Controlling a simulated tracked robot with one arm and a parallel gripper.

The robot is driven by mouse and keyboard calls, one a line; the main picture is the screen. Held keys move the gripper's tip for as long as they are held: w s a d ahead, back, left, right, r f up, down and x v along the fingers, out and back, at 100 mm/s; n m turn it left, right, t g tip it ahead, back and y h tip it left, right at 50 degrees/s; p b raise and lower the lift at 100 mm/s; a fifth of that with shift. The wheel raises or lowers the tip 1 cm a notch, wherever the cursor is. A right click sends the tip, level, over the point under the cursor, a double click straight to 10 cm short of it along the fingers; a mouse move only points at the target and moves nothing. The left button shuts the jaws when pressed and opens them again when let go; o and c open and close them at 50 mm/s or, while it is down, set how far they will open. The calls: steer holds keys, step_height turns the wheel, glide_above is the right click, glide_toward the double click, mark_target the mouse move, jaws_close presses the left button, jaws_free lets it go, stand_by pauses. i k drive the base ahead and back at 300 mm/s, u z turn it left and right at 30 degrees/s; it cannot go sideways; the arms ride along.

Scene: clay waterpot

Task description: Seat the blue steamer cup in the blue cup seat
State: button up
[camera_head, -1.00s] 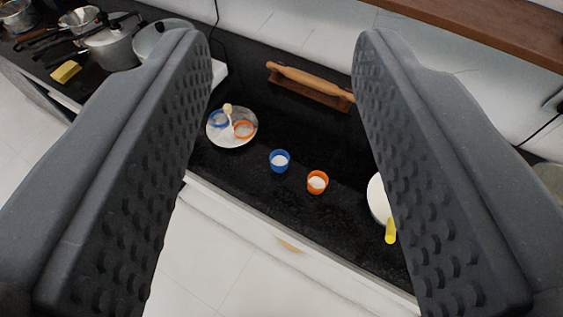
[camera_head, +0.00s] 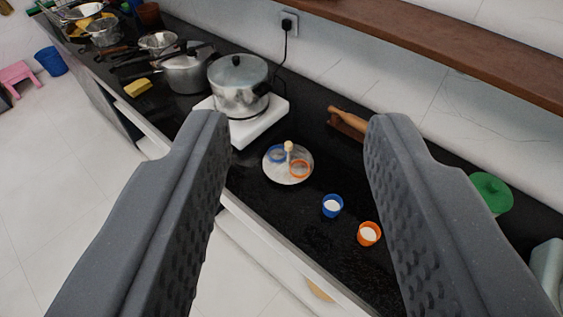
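The blue steamer cup (camera_head: 332,206), with white contents, stands upright on the black counter. The blue cup seat (camera_head: 277,154) is a blue ring on the left of a round silvery plate (camera_head: 288,180), which also bears an orange ring (camera_head: 299,169) and a pale knob (camera_head: 289,147). An orange cup (camera_head: 369,234) with white contents stands to the right of the blue cup. My gripper (camera_head: 296,122) is open and empty. Its fingers frame the plate and both cups, which lie beyond and below the fingertips, apart from them.
A large lidded pot (camera_head: 238,84) stands on a white stove (camera_head: 262,116) behind the plate. Other pots (camera_head: 188,72) and a yellow sponge (camera_head: 138,87) lie to the left. A rolling pin (camera_head: 349,119) is at the wall, under a wooden shelf (camera_head: 460,50). The counter around the cups is clear.

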mark_target(287, 163)
steer(key=z, duration=0.3)
steer(key=k, duration=0.6)
steer(key=z, duration=0.35)
steer(key=i, duration=1.25)
steer(key=u, duration=0.55)
